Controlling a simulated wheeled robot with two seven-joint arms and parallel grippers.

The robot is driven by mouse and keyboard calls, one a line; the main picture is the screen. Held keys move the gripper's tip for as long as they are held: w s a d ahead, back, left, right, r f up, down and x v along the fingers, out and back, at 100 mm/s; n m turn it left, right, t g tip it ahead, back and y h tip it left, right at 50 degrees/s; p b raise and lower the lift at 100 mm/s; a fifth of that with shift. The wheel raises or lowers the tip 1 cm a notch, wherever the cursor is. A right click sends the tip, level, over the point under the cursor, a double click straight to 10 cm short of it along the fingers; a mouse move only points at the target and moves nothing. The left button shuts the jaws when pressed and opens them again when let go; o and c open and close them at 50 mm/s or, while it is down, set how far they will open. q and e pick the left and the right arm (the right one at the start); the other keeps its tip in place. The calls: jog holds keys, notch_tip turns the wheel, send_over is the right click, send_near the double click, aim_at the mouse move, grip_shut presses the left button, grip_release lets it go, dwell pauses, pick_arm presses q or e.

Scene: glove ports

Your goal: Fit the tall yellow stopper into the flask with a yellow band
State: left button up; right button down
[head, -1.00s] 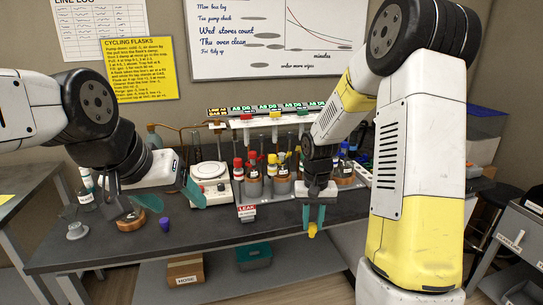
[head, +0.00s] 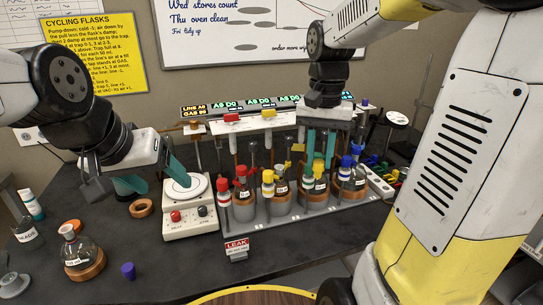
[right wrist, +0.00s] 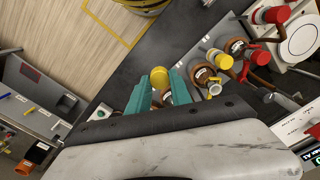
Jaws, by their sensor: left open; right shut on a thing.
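The stopper also shows between the fingertips in the right wrist view (right wrist: 160,77). A round flask (head: 311,200) with a pale label stands in the rack at the fingertips. I cannot make out a yellow band on it, nor whether the stopper touches its neck. Neighbouring flasks (head: 281,203) stand in the same rack. My left gripper (head: 155,180) is open and empty, left of the white hotplate.
A loose flask (head: 77,250) on a cork ring and a purple stopper (head: 128,270) are at the front left. The dark bench between is clear.

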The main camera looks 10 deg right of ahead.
jog(key=shift+w+a+f, duration=0.85)
jog(key=shift+w+a, duration=0.35)
jog(key=shift+w, duration=0.95)
jog(key=shift+w+a+f, duration=0.8)
jog(key=shift+w+a, duration=0.35)
jog(key=shift+w, duration=1.05)
jog(key=shift+w+a+f, duration=0.85)
jog(key=shift+w+a, duration=0.35)
jog(key=shift+w, duration=0.95)
jog(key=shift+f, duration=0.2)
jog(key=shift+f, duration=0.35)
jog(key=c, duration=1.2)
grip_release()
jog(key=shift+o, duration=0.2)
